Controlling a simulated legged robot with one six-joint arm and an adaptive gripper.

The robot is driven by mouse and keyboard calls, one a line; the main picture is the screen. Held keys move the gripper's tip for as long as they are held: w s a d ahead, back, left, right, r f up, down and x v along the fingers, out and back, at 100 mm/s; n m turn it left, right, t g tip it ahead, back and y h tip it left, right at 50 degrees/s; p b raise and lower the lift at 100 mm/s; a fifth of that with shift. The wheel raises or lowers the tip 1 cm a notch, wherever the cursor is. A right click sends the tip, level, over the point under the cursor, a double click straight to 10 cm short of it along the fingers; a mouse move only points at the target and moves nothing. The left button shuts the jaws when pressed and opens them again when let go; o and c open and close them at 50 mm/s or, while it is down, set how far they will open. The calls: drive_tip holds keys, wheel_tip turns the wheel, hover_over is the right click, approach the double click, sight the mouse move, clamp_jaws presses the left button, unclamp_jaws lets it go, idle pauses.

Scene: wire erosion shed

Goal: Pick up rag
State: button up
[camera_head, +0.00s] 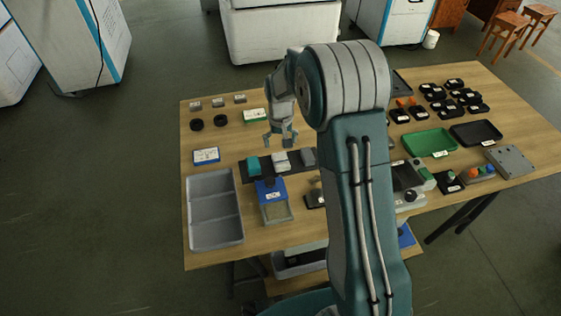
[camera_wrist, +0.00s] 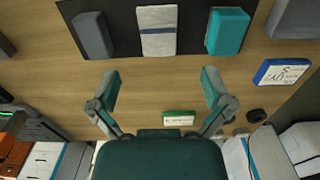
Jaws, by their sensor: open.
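The rag looks to be the white folded cloth with a blue-grey stripe (camera_wrist: 157,30). It lies on a dark mat (camera_wrist: 124,35), between a grey block (camera_wrist: 93,35) and a teal block (camera_wrist: 228,31). In the head view the white cloth (camera_head: 280,161) sits in the middle of the same row. My gripper (camera_head: 280,141) is open and empty, above the table just behind the cloth. In the wrist view its two fingers (camera_wrist: 160,88) are wide apart, with the cloth ahead between their lines and not touched.
A grey divided tray (camera_head: 213,194) stands at the table's left front, beside a blue box (camera_head: 270,188). A green-and-white box (camera_head: 255,116) and black rings (camera_head: 197,124) lie farther back. A green tray (camera_head: 429,143) and several black parts fill the right side.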

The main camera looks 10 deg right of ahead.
sight(281, 161)
wheel_tip(281, 161, down, 3)
drive_tip(key=shift+a+f, duration=0.1)
drive_tip(key=shift+s+f, duration=0.1)
drive_tip(key=shift+f, duration=0.7)
drive_tip(key=f, duration=0.4)
drive_tip(key=shift+d+f, duration=0.2)
drive_tip(key=shift+f, duration=0.05)
drive_tip(key=c, duration=1)
